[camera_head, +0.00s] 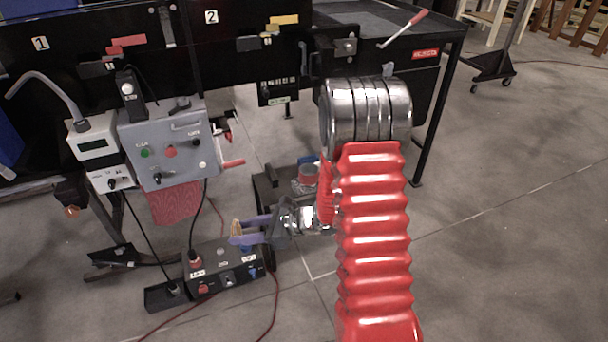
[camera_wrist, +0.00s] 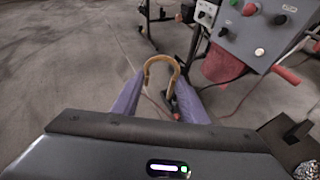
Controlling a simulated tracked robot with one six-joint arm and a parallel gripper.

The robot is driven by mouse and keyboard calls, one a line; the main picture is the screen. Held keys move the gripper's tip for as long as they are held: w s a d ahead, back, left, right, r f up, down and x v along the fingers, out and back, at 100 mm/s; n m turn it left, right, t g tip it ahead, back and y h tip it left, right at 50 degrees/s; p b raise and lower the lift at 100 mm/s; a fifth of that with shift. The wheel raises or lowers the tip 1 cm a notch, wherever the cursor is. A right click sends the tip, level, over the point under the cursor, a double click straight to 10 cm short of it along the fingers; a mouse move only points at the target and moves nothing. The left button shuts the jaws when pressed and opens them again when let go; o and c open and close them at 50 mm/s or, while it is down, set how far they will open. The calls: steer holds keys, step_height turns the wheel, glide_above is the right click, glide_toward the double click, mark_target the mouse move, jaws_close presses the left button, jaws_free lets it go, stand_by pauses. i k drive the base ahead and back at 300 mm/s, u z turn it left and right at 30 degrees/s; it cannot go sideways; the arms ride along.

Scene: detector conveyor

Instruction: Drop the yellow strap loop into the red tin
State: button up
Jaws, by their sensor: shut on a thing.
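The yellow strap loop (camera_wrist: 162,59) is an upside-down U in the wrist view, its two ends at the purple fingertips of my gripper (camera_wrist: 160,88). My gripper is shut on it. In the head view my gripper (camera_head: 238,232) points left, with a small tan part of the loop (camera_head: 236,225) showing at its tips. A small red and grey round container (camera_head: 308,174), apparently the red tin, stands behind my wrist, to the right of the fingertips and apart from them. Its inside is not clear.
A grey control box (camera_head: 168,145) with buttons hangs at the left, with a red cloth (camera_head: 174,203) below. A black switch box (camera_head: 225,275) with cables lies on the floor near my gripper. The black conveyor frame (camera_head: 80,60) spans the back. Open floor lies at right.

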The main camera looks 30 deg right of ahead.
mark_target(309, 184)
steer(key=i, duration=1.4)
steer(key=z, duration=0.05)
